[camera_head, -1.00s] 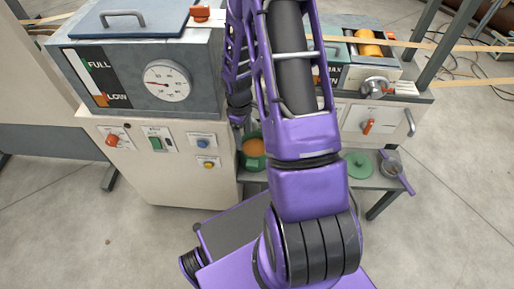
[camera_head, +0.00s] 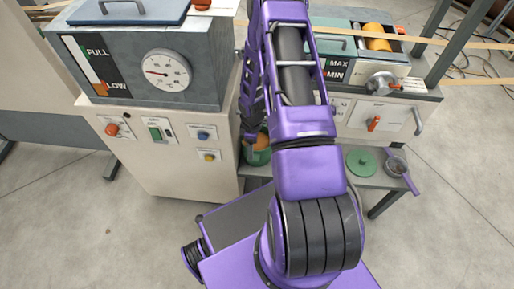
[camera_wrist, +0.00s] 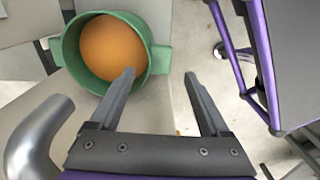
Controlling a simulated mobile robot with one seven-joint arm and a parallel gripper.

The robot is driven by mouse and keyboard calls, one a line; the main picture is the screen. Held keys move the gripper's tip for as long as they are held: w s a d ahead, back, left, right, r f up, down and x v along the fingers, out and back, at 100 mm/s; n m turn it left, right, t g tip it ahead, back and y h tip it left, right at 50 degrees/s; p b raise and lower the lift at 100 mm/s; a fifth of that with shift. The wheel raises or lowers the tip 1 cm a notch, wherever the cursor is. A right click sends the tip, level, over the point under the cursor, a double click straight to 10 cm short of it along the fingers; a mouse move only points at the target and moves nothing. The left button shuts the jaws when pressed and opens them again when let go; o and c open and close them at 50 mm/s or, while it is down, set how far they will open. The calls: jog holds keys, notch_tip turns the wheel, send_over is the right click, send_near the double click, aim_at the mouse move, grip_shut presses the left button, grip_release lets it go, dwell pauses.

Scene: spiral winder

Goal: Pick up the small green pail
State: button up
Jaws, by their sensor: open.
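The small green pail (camera_wrist: 153,60) shows in the wrist view at the upper left, with an orange-brown content inside and a lug on each side. In the head view the pail (camera_head: 258,156) stands on the low shelf between the machines, partly hidden by my arm. My gripper (camera_wrist: 160,75) is open with nothing between its fingers. Its left fingertip overlaps the pail's near right rim in the wrist view; I cannot tell whether they touch. The right finger is to the right of the pail, over the floor. In the head view the fingers are hard to make out.
A green lid (camera_head: 361,163) and a grey pan with a purple handle (camera_head: 398,165) lie on the shelf to the right. The cream cabinet with gauge (camera_head: 165,72) stands close on the left. A curved metal handle (camera_wrist: 38,135) is near my gripper at lower left.

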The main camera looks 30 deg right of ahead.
notch_tip(320, 180, down, 6)
jog(key=shift+r+b, duration=0.15)
jog(key=shift+b, duration=0.15)
grip_shut()
dwell(0.4)
jog(key=shift+r, duration=0.1)
dwell(0.9)
